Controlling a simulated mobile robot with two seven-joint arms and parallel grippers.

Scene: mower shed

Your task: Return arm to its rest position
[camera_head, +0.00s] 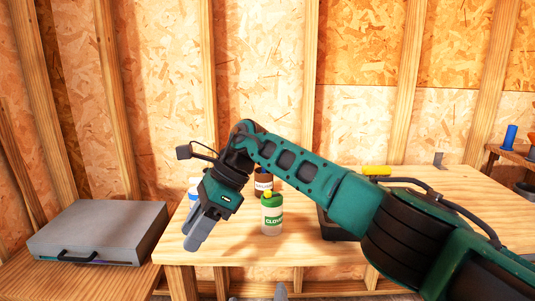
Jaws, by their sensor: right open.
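My right arm, green and black, reaches in from the lower right across the workbench (205,243). Its gripper (197,236) points down and left above the bench's front left part. The grey fingers overlap in this view, and nothing shows held between them. A white and blue container (194,188) is partly hidden behind the gripper. My left gripper is not seen.
A grey case with a black handle (95,228) lies on a lower surface at left. A dark tray (338,228) and a yellow item (377,170) sit partly behind my arm. A blue cylinder (510,137) stands on a shelf at far right. A stud wall closes the back.

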